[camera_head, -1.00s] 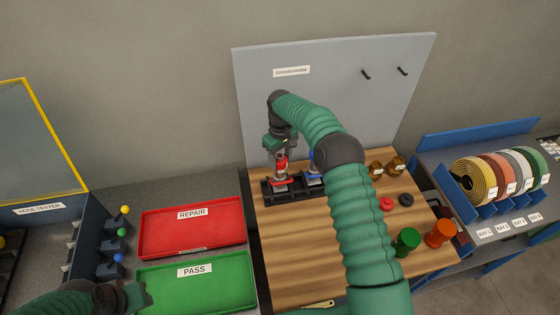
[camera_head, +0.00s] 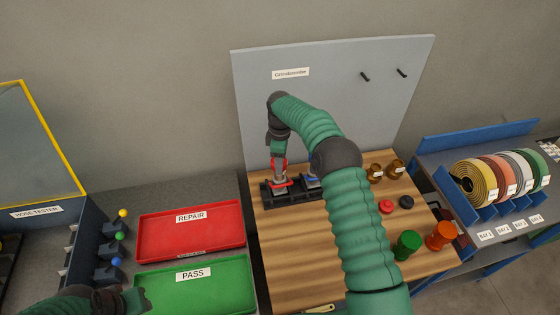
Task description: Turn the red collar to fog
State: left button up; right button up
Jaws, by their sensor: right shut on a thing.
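The red collar (camera_head: 279,184) is on a grey pump in a black rack (camera_head: 295,195) on the wooden table. My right gripper (camera_head: 279,163) reaches down onto this pump from above and is shut on its upper, red part; the fingertips are small and partly hidden. A second pump with a blue collar (camera_head: 312,182) stands just right of it, partly behind my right arm. My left gripper (camera_head: 140,298) is at the bottom left, over the edge of the green tray; its jaw opening cannot be made out.
A red REPAIR tray (camera_head: 191,230) and a green PASS tray (camera_head: 196,286) lie left of the wooden table (camera_head: 290,250). Brown jars (camera_head: 396,168), red and black caps, and green (camera_head: 407,244) and orange (camera_head: 440,235) containers stand to the right. A grey panel (camera_head: 340,100) stands behind.

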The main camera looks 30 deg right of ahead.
jog(key=shift+n, duration=0.3)
jog(key=o, duration=1.4)
jog(key=r+b, duration=0.1)
jog(key=r, duration=0.3)
jog(key=r+b, duration=0.1)
jog(key=r, duration=0.3)
jog(key=shift+w+r, duration=0.2)
jog(key=shift+r, duration=0.15)
notch_tip(320, 180, up, 8)
jog(key=p, duration=0.2)
jog(key=shift+p, duration=0.4)
